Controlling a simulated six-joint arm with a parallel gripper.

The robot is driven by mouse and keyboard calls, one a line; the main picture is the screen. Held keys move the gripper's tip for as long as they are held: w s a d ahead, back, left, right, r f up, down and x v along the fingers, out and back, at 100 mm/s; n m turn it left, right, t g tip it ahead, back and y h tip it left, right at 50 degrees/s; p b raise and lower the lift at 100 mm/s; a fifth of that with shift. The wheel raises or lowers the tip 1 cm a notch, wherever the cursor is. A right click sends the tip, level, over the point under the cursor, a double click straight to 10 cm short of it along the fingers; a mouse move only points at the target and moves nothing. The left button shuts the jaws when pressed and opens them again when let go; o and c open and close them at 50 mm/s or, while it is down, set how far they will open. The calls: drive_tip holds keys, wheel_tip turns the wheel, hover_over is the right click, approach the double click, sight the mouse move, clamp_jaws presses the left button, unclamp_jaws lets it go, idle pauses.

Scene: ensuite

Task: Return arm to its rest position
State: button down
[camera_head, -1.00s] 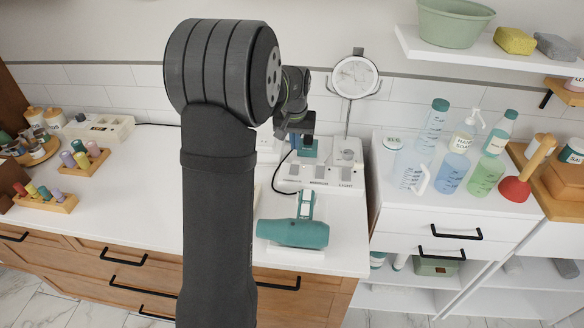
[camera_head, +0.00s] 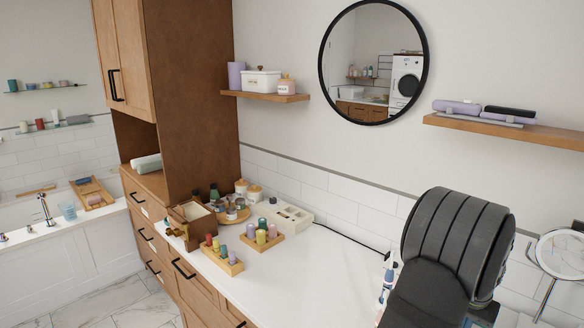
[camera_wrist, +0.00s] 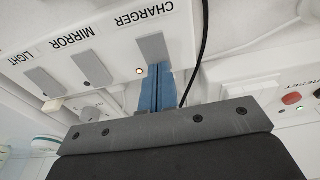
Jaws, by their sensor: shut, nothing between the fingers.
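In the wrist view my gripper (camera_wrist: 158,75) is shut, with its two blue fingers together and nothing between them. The fingertips are at the lower end of the grey CHARGER switch (camera_wrist: 152,47) on a white switch panel (camera_wrist: 122,42); I cannot tell whether they touch it. The MIRROR switch (camera_wrist: 97,67) and the LIGHT switch (camera_wrist: 43,81) are beside it. In the head view only a dark link of my arm shows at the lower right, and my gripper is hidden or out of frame there.
A black cable (camera_wrist: 203,50) runs close beside the fingers. A white unit with a red button (camera_wrist: 291,98) is at the right. In the head view the counter (camera_head: 300,285) is clear in the middle, with wooden holders (camera_head: 262,243) farther left and a round mirror (camera_head: 345,60) above.

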drive_tip(key=shift+r, duration=0.1)
wheel_tip(320, 180, up, 6)
drive_tip(key=shift+r, duration=0.2)
drive_tip(key=shift+f, duration=0.35)
wheel_tip(320, 180, down, 5)
drive_tip(key=shift+f, duration=0.15)
wheel_tip(320, 180, up, 8)
drive_tip(key=a+r+m, duration=0.1)
drive_tip(key=a+m, duration=0.1)
drive_tip(key=a, duration=0.5)
drive_tip(key=w+a+r+m+g+y, duration=0.1)
drive_tip(key=a+r+m, duration=0.1)
drive_tip(key=a, duration=0.5)
drive_tip(key=shift+w+m, duration=0.3)
drive_tip(key=shift+m, duration=0.4)
